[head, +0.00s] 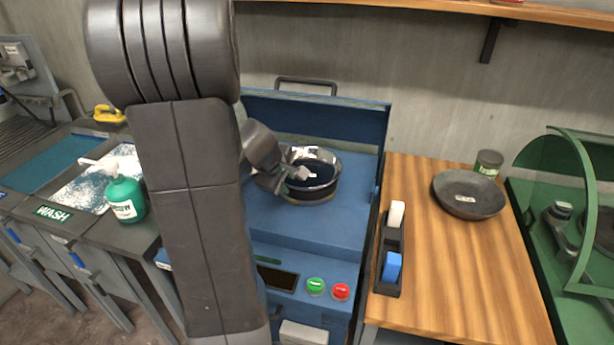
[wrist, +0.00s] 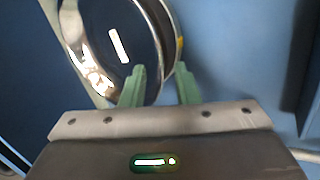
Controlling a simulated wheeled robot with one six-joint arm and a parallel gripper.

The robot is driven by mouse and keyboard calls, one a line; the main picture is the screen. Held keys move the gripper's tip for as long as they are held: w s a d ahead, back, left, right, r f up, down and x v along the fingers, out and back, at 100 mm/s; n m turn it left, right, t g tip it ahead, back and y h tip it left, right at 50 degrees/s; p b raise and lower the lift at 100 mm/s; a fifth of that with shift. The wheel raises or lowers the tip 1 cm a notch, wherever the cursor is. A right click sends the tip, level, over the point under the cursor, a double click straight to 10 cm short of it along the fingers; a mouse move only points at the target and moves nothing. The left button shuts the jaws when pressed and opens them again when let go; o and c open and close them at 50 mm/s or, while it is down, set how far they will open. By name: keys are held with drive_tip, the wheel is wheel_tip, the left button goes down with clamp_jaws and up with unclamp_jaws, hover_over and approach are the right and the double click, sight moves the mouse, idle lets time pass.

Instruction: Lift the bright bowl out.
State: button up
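The bright bowl (head: 318,190), shiny and metallic with a dark inside, sits in the blue machine (head: 345,218) in the head view. In the wrist view the bowl (wrist: 105,45) fills the upper left, with its mirror-like wall and a white reflection. My gripper (head: 300,173) is at the bowl's near left side in the head view. In the wrist view my gripper (wrist: 160,70) has its two green fingers apart, with the bowl's rim between them. One finger overlaps the bowl's inside and the other is by its outer side. Whether either touches the wall is unclear.
The blue machine's raised lid (head: 320,115) stands behind the bowl. Green and red buttons (head: 328,288) are on its front. To the right, a wooden table (head: 455,280) holds a dark bowl (head: 468,194) and a black holder (head: 389,265). A green bottle (head: 125,199) stands left.

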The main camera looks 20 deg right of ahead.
drive_tip(key=shift+x, duration=0.9)
clamp_jaws()
